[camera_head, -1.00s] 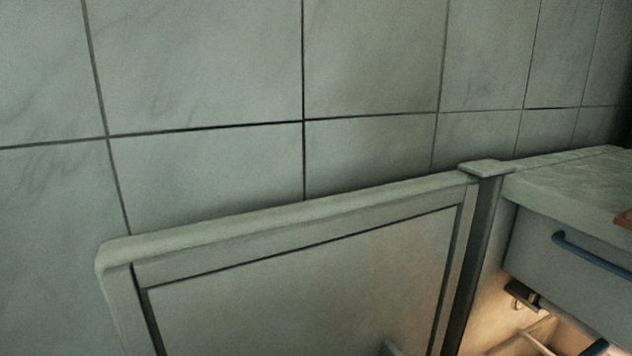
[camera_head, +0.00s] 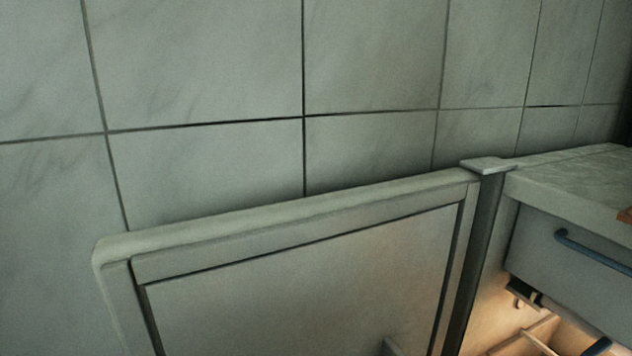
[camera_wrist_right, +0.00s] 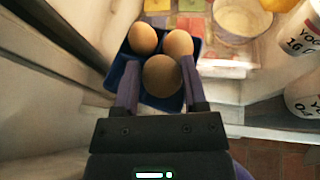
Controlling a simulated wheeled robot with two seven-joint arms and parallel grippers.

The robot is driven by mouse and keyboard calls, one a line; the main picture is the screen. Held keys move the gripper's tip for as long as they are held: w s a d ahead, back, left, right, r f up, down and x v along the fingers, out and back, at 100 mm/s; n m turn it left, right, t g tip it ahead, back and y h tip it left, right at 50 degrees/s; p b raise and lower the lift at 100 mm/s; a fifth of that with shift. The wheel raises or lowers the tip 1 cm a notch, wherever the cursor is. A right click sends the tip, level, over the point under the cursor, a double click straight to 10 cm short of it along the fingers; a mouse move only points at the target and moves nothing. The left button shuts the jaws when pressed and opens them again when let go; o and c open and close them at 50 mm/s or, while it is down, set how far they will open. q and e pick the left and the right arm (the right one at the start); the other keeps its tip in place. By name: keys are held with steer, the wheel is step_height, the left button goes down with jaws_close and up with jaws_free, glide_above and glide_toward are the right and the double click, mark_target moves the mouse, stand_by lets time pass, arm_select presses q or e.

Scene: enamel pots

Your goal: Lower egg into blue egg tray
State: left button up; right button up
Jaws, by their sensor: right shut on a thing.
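In the right wrist view my right gripper (camera_wrist_right: 160,66) is shut on a brown egg (camera_wrist_right: 162,80), with one finger on each side of it. The held egg is over the near part of the blue egg tray (camera_wrist_right: 116,72). Two more brown eggs sit in the tray's far part, one on the left (camera_wrist_right: 143,38) and one on the right (camera_wrist_right: 178,43). I cannot tell whether the held egg touches the tray floor. The fingers and the egg hide much of the tray's near part. My left gripper is in neither view.
White yogurt tubs (camera_wrist_right: 302,32) stand at the right in the wrist view, near a round pale container (camera_wrist_right: 243,20). A pale wall lies close on the left. The head view shows a tiled wall (camera_head: 370,60), an open panel (camera_head: 300,290) and a counter (camera_head: 580,175).

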steer(key=shift+f, duration=0.3)
steer(key=shift+f, duration=0.15)
steer(key=shift+f, duration=0.2)
steer(key=shift+b, duration=0.3)
steer(key=shift+f, duration=0.5)
steer(key=shift+f, duration=0.2)
steer(key=shift+f+b, duration=0.1)
steer(key=shift+b, duration=0.2)
